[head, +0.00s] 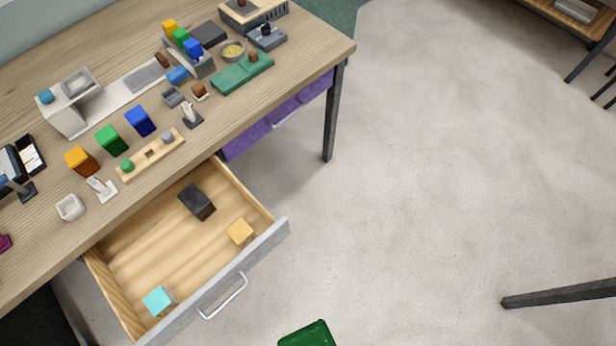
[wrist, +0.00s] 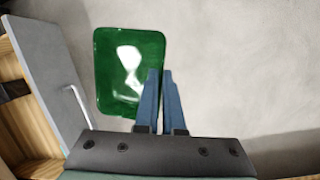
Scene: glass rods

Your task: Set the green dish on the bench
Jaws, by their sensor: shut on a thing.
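The green dish (wrist: 111,84) is a glossy, rounded rectangle in the wrist view, with a bright reflection in its middle. My gripper (wrist: 160,75) is shut on the dish's right wall, with its two blue fingers close together. The dish is over the floor, in front of the open drawer. In the head view, only a corner of the dish (head: 307,335) shows at the bottom edge, and my gripper is out of frame. The wooden bench (head: 290,75) stands at the left and top of the head view.
An open drawer (head: 215,255) juts from the bench, holding a black block, a yellow block and a cyan block. Blocks, a peg board (head: 150,155), a green board (head: 243,74) and small containers crowd the bench. Bare wood shows along its front edge.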

